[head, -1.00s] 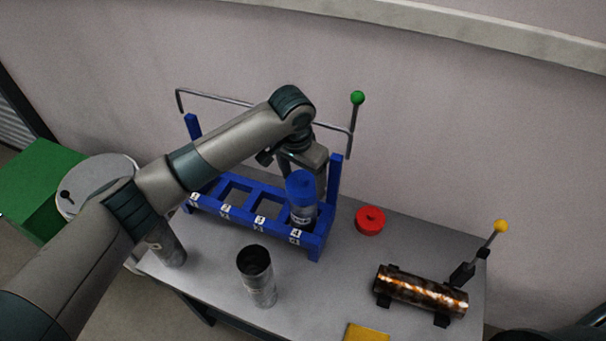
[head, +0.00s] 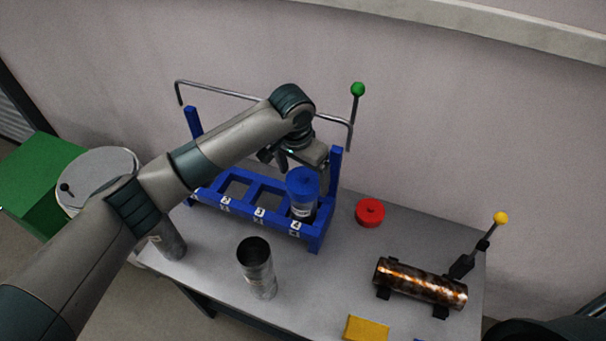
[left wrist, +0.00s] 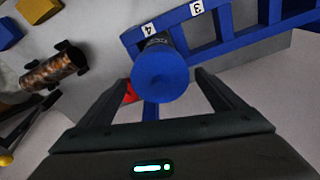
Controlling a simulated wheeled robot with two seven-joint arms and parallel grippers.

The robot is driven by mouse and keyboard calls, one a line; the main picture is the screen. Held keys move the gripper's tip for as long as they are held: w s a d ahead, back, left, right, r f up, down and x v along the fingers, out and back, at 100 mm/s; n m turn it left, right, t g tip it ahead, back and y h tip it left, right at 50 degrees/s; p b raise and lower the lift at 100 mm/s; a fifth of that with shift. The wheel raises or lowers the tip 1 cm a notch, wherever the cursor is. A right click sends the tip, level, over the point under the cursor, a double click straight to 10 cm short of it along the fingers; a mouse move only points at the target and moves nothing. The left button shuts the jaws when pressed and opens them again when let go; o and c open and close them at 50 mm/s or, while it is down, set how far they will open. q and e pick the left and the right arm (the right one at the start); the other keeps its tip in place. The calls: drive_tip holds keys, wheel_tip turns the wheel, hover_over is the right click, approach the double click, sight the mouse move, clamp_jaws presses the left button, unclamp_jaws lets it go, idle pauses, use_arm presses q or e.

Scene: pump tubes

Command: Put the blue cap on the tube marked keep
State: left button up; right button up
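A blue cap (head: 303,181) sits on top of a grey tube (head: 302,211) standing upright in slot 4 of the blue rack (head: 316,240). The tube's marking is too small to read. My left gripper (head: 308,163) is just behind and above the cap. In the left wrist view the blue cap (left wrist: 160,72) lies between the spread fingers, with gaps showing on both sides; the fingers look open and not closed on it. An uncapped grey tube (head: 258,270) stands on the table in front of the rack. Another tube (head: 168,240) stands left, partly hidden by my arm. My right gripper is not visible.
A red cap (head: 370,212) lies right of the rack. A rusty tube (head: 420,284) rests in black holders, near a yellow-knobbed lever (head: 500,219). A yellow block (head: 367,329) lies at the front. A green-knobbed lever (head: 358,90) rises by the rack. Table is clear between tube and holders.

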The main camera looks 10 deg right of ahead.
use_arm(q)
drive_tip(key=shift+r, duration=0.1)
idle(0.3)
drive_tip(key=shift+r, duration=0.55)
wheel_tip(320, 180, up, 16)
drive_tip(key=s+a+b, duration=0.1)
drive_tip(key=a+b, duration=0.1)
drive_tip(key=b, duration=0.2)
drive_tip(key=shift+s, duration=0.35)
drive_tip(key=shift+f, duration=0.1)
